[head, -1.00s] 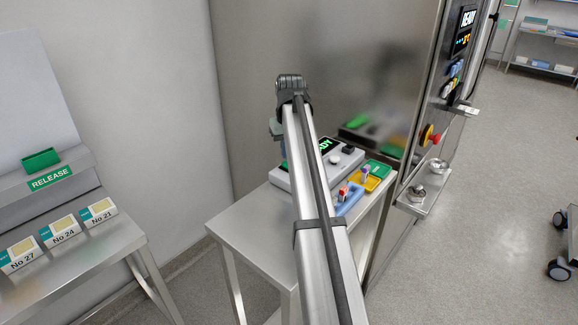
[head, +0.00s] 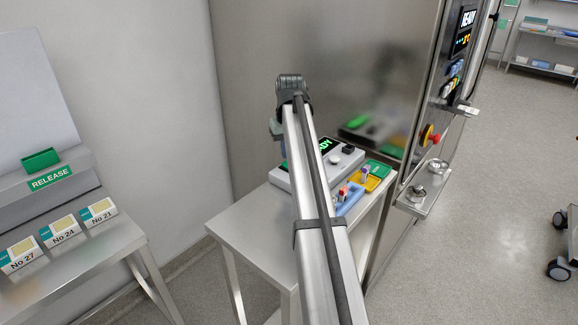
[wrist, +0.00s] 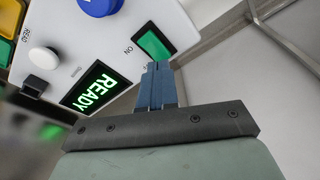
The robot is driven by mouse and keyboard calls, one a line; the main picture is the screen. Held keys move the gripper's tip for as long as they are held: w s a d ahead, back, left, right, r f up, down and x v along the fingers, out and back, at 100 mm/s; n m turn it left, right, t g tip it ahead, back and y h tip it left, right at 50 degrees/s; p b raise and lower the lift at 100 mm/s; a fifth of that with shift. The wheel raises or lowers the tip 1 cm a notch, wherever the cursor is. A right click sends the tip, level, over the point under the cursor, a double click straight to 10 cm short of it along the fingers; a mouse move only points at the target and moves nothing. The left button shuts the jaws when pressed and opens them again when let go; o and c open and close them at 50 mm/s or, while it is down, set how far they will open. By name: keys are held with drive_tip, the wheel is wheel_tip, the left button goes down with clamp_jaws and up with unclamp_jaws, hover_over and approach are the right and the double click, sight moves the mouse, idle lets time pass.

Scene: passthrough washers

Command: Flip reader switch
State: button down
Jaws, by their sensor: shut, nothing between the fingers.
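The reader (head: 295,180) is a pale box on the steel side table, partly hidden behind my arm in the head view. In the wrist view its grey-white panel (wrist: 170,15) carries a green screen (wrist: 96,90) reading READY. The reader switch (wrist: 155,45) is a green rocker in a dark frame, with ON printed beside it. My gripper (wrist: 157,68) is shut and empty, its blue fingertips right beside the switch's near edge. I cannot tell whether they touch it. In the head view my fingertips are hidden.
A white button (wrist: 43,60) and a blue dome (wrist: 100,5) sit on the same panel. Yellow (head: 371,182) and green (head: 378,169) trays and a blue rack (head: 350,203) stand right of the reader. A steel cabinet (head: 320,60) rises behind. The table's front left (head: 250,220) is clear.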

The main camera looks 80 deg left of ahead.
drive_tip(key=shift+f, duration=1.35)
idle(1.2)
drive_tip(key=shift+r, duration=0.1)
drive_tip(key=shift+r, duration=3.45)
